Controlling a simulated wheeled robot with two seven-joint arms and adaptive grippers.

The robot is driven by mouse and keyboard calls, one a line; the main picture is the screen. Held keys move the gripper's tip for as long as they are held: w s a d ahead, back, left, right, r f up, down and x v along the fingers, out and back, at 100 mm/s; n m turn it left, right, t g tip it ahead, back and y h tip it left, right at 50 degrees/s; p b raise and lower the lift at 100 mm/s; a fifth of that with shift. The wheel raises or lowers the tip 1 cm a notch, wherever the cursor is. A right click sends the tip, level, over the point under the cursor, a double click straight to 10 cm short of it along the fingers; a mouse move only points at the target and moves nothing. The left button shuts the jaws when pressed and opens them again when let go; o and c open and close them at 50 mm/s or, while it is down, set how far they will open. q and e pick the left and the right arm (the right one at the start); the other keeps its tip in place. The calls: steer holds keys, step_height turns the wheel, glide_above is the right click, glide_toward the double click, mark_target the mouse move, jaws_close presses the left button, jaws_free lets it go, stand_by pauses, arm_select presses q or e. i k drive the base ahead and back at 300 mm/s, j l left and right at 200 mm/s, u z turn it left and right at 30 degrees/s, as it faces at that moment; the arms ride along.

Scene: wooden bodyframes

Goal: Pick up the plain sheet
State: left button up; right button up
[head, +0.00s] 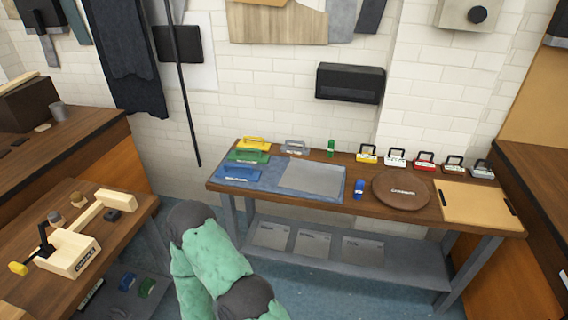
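A plain grey sheet (315,176) lies flat on the right part of a blue mat (265,186) on the table against the wall. Three grey sheets with small labels lie on the shelf below: a left one (271,236), a middle one (313,243) and a right one (363,250). Their labels are too small to read. Part of my green-covered arm shows at the bottom, in front of the table's left end. Neither of my grippers is in view.
On the table (420,216) are several coloured handled blocks, a blue item (358,189), a brown round board (401,190) and a light wooden board (473,202). A wooden bench (122,240) with a clamp-like wooden tool stands at left. Blue floor shows in front of the shelf.

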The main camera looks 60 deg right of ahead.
mark_target(310, 176)
steer(key=z, duration=1.75)
